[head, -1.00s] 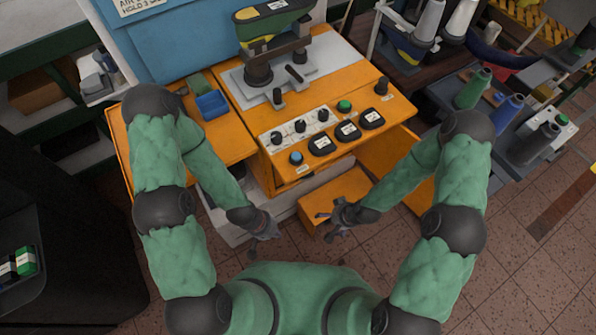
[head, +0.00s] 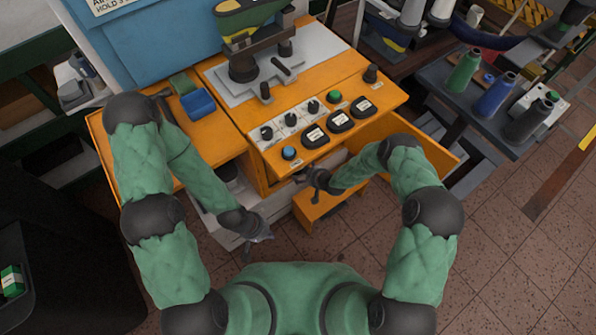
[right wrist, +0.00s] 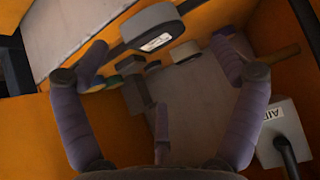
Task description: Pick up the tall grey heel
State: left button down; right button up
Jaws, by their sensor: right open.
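My right gripper (right wrist: 160,105) is open, its fingers spread over the grey floor of an orange drawer or bin. Between the fingers, toward the left one, a dark grey block (right wrist: 137,95) stands or lies among small pieces; I cannot tell for sure that it is the tall grey heel. It is apart from the fingers. In the head view my right gripper (head: 317,184) is at the front of the orange machine and the small pieces are hidden there. My left gripper (head: 259,241) hangs empty in front of the machine, its fingers apart.
A beige block (right wrist: 185,51) and a green roll (right wrist: 130,65) lie near the dark block. A grey box marked AIR (right wrist: 283,130) is at the right. The orange machine (head: 370,75) carries dials and buttons. Thread cones (head: 497,95) stand on a table at right.

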jog(key=shift+b+x, duration=1.95)
jog(key=shift+x, duration=1.9)
jog(key=shift+s+d, duration=0.1)
jog(key=shift+d, duration=0.05)
jog(key=c, duration=1.4)
jog(key=shift+c, duration=0.2)
